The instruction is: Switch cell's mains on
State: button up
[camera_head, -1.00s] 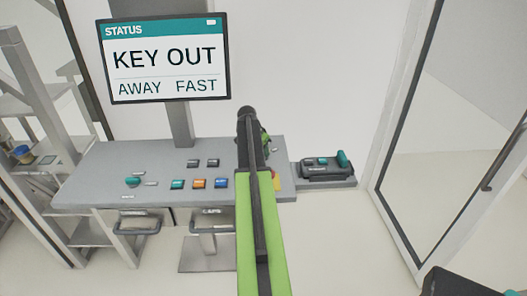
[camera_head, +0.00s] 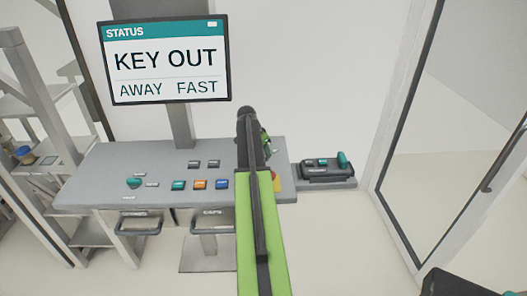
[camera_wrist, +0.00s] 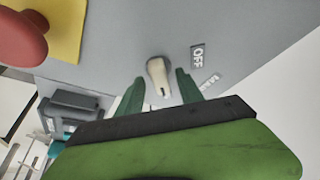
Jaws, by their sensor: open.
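In the wrist view, a pale rotary switch knob (camera_wrist: 159,76) stands on the grey console face. A label reading OFF (camera_wrist: 197,56) is to its right, and a second small label (camera_wrist: 210,82), too tilted to read surely, sits below that. My gripper (camera_wrist: 160,88) is open, with one green finger on each side of the knob; I cannot tell whether they touch it. In the head view my green and black arm reaches over the console (camera_head: 110,165) and hides the knob. The status screen (camera_head: 165,60) reads KEY OUT, AWAY, FAST.
A red mushroom button (camera_wrist: 22,38) on a yellow plate is close by at upper left in the wrist view. Teal, orange and blue buttons (camera_head: 200,184) line the console. A dark dock (camera_head: 326,170) with a teal handle is on its right. A glass door (camera_head: 450,130) stands further right.

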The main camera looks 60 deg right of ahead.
jog(key=p+v, duration=1.4)
jog(key=v, duration=0.2)
jog(key=shift+a+r+p, duration=0.15)
jog(key=shift+r+p, duration=0.15)
